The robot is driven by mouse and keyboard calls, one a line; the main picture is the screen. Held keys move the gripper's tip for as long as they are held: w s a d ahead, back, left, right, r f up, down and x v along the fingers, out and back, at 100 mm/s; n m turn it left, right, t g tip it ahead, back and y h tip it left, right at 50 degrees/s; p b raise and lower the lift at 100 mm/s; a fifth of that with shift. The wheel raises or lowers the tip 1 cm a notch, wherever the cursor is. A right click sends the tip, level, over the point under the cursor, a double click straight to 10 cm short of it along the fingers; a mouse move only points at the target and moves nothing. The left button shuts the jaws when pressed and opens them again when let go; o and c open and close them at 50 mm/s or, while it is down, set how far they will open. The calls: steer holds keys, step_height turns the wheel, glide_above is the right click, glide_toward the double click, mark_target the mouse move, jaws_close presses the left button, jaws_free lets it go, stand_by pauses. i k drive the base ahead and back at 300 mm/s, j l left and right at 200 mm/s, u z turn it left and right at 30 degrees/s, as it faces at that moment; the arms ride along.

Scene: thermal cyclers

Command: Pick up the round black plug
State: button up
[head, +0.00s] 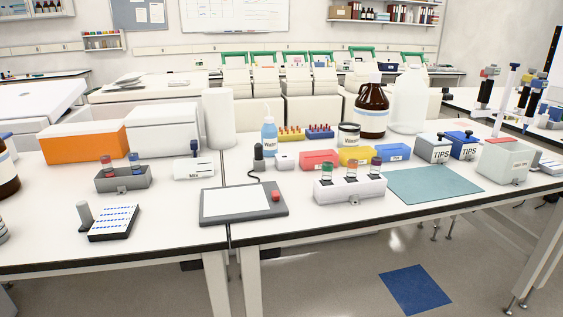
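I cannot tell for certain which thing is the round black plug. A small dark upright piece (258,157) stands on the bench behind the flat grey pad device (244,203), and a black cord runs from near it to the pad. A white block (350,190) right of the pad holds vials with dark or coloured tops, including a green-banded vial (327,171). My gripper is not in view.
A grey rack (123,179) and a tilted blue-dotted board (112,222) stand at left. Red (319,160) and yellow (356,156) boxes sit behind the white block. A teal mat (434,186) lies at right. The bench front edge (400,216) is mostly clear.

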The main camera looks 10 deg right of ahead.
mark_target(258, 147)
steer(key=i+j+z, duration=0.6)
steer(key=j, duration=0.35)
